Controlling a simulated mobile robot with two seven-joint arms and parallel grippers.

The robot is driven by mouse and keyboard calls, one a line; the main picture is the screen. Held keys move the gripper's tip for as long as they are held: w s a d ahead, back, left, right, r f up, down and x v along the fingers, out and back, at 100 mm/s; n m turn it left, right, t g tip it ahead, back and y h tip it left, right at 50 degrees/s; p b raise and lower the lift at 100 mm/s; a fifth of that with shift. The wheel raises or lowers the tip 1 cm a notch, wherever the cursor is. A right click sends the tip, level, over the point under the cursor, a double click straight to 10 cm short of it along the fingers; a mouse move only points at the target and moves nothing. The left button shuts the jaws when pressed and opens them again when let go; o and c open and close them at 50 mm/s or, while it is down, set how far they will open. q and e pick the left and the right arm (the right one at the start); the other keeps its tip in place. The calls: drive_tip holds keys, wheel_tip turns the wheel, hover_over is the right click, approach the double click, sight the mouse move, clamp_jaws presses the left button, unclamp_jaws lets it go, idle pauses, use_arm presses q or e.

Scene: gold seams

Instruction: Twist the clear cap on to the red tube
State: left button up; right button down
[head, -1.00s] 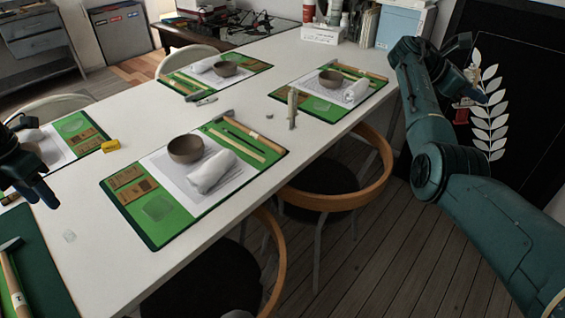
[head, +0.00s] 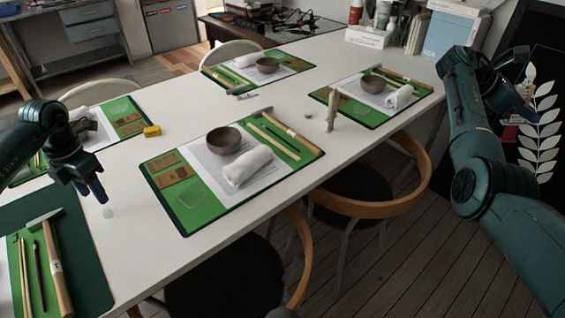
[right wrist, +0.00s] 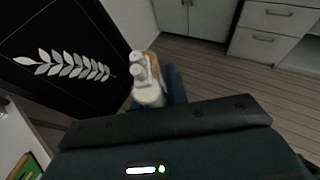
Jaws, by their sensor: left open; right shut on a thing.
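The small clear cap (head: 108,212) lies on the white table at the left, beside the dark green mat. My left gripper (head: 97,192) is open and points down just above and behind the cap, with its fingers apart. My right gripper (head: 522,105) is off the table's right side, shut on the tube. In the right wrist view the tube (right wrist: 148,92) looks pale with an orange side and two pale stubs on top. Only a little red shows at that gripper in the head view, and its fingers hide much of the tube.
A green place mat (head: 205,215) with a brown bowl (head: 223,140) and a rolled white cloth (head: 247,166) lies mid-table. A pale upright tube (head: 332,105) stands farther back. A yellow block (head: 152,131) lies at the left. Chairs (head: 385,205) line the near edge.

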sight(104, 210)
use_arm(q)
drive_tip(key=shift+f, duration=0.25)
drive_tip(key=shift+f, duration=0.1)
drive_tip(key=f, duration=0.5)
drive_tip(key=shift+s+d, duration=0.25)
drive_tip(key=shift+d, duration=0.05)
clamp_jaws()
idle(0.4)
